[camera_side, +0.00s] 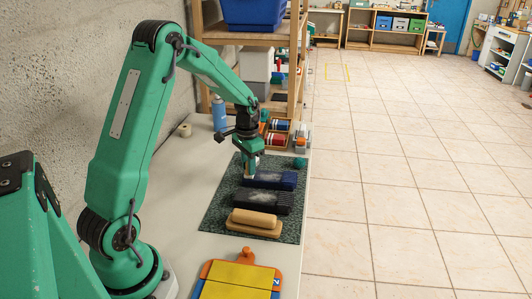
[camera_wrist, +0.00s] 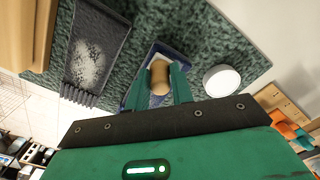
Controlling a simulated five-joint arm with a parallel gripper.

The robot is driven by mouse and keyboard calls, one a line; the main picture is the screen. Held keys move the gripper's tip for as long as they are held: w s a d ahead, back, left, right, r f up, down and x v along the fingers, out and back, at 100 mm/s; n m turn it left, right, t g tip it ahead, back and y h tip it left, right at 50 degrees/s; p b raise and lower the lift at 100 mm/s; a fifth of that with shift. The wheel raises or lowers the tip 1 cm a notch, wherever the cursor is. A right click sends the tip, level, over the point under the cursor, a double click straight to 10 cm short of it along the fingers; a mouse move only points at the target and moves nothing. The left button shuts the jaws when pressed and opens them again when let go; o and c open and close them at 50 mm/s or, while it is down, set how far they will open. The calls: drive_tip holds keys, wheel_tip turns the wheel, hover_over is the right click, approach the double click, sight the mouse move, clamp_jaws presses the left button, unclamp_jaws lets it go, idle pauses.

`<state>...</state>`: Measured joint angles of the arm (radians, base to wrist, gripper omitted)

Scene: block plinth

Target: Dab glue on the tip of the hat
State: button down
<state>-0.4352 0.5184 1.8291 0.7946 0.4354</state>
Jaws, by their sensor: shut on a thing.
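My gripper (camera_side: 251,172) is low over the far part of a dark green speckled mat (camera_side: 216,215). In the wrist view its two green fingers (camera_wrist: 160,85) are shut on a small tan, rounded piece (camera_wrist: 160,76). Below that piece is a dark tray with a blue and pale rim (camera_wrist: 153,50), partly hidden by the fingers. In the side view a dark blue block (camera_side: 275,180) with a whitish top lies beside the gripper. I cannot tell whether the held piece touches anything. I cannot make out a hat or a glue container.
A green ball (camera_side: 299,163) is at the far right. A white disc (camera_wrist: 222,81) is beside the fingers. A yellow panel (camera_side: 238,278) lies in front.

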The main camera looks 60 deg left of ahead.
drive_tip(key=shift+w+a, duration=1.15)
drive_tip(key=shift+a, duration=0.1)
drive_tip(key=shift+s+d, duration=1.5)
drive_tip(key=shift+d, duration=0.1)
drive_tip(key=shift+r, duration=4.05)
drive_tip(key=shift+w, duration=0.1)
